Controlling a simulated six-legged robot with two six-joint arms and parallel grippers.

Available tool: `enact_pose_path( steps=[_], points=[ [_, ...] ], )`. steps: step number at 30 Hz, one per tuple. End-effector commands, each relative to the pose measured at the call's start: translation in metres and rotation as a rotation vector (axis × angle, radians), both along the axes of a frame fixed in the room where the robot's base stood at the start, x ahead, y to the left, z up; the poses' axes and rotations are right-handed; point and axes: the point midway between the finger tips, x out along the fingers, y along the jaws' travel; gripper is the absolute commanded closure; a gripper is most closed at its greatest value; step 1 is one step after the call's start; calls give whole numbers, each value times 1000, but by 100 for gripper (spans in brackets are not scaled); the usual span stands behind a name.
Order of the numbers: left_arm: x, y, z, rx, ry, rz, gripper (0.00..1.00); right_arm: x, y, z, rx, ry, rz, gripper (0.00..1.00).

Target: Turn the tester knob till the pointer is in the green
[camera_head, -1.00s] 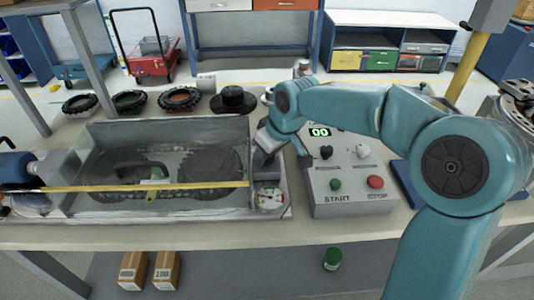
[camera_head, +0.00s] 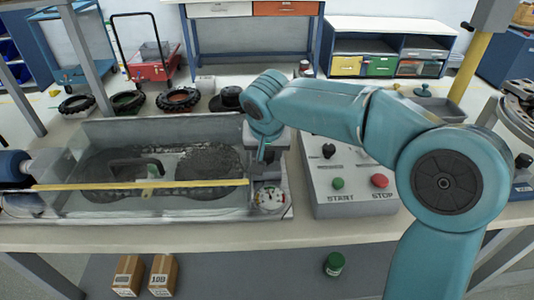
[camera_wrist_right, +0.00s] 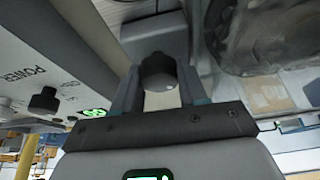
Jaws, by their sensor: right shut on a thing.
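The tester is a clear-walled tank (camera_head: 100,205) at the left of the bench, with a small round white gauge (camera_head: 270,199) at its front right corner. The gauge's red markings show, but I cannot read where its pointer stands. My right gripper (camera_head: 266,168) is just behind the gauge and points down. In the right wrist view, its fingers (camera_wrist_right: 158,88) are on either side of a dark round knob (camera_wrist_right: 158,70) and shut on it. The knob is hidden by my gripper in the head view. My left gripper is not in view.
A grey control box (camera_head: 350,196) with knobs, a green START button and a red STOP button stands close to the right of my gripper. Black tyres (camera_head: 178,99) lie behind the tank. A yellow bar (camera_head: 140,185) crosses the tank's front.

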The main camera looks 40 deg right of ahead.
Motion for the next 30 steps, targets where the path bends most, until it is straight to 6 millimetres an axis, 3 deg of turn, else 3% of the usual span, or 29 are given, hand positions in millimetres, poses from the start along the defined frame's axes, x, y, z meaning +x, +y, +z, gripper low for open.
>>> enact_pose_path(
  steps=[20,21,23,30],
  points=[
    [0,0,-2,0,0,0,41,1,-1,2,-1,-8,-59,88],
    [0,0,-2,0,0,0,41,1,-1,3,-1,-8,-59,48],
    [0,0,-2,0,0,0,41,1,-1,2,0,-7,-59,32],
    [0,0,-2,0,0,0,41,1,1,1,1,-4,-57,32]
  ],
)
